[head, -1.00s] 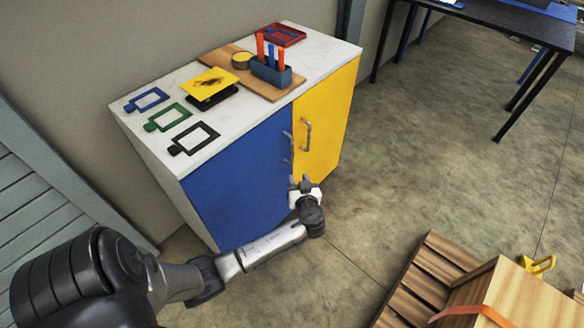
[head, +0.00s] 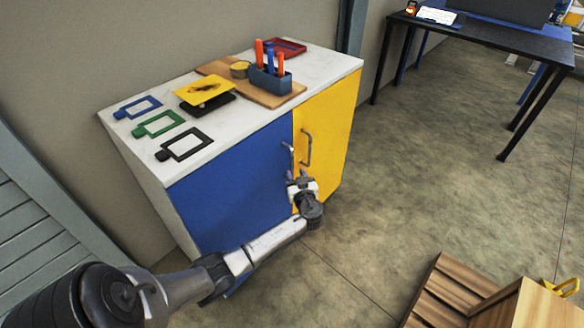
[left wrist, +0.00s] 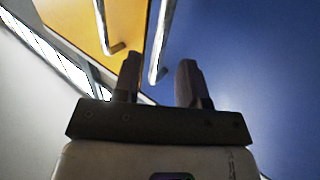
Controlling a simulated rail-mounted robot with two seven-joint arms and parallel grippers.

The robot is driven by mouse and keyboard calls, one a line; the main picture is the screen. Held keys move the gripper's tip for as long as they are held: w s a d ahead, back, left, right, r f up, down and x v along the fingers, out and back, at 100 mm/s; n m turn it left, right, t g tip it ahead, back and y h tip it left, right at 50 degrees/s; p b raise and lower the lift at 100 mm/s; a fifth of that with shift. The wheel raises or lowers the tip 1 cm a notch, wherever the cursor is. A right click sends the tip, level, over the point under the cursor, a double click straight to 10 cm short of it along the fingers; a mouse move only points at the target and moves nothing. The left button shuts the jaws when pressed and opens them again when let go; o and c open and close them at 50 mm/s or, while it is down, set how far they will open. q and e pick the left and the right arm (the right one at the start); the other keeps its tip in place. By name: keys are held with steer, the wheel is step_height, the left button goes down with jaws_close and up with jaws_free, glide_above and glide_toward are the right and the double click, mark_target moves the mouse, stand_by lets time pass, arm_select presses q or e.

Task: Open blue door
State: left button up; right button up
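The blue door (head: 232,190) is the left door of a white-topped cabinet and looks closed. Its metal bar handle (head: 288,158) is upright near the door's right edge. My left gripper (head: 298,177) is just at the lower end of this handle. In the left wrist view, the left gripper (left wrist: 158,78) is open, its two fingers apart. The blue door's handle (left wrist: 160,42) reaches down toward the gap between the fingertips; I cannot tell whether they touch. The blue door (left wrist: 255,75) fills the right of that view. My right gripper is not in view.
A yellow door (head: 330,125) with its own handle (head: 308,148) adjoins on the right. Several items stand on the cabinet top (head: 225,145). A wooden crate (head: 445,290) is at lower right, a black table (head: 490,35) at upper right. Floor between is clear.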

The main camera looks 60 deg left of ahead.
mark_target(293, 166)
arm_select(q)
steer(key=shift+b+x, duration=0.65)
steer(key=shift+x, duration=2.15)
jaws_close()
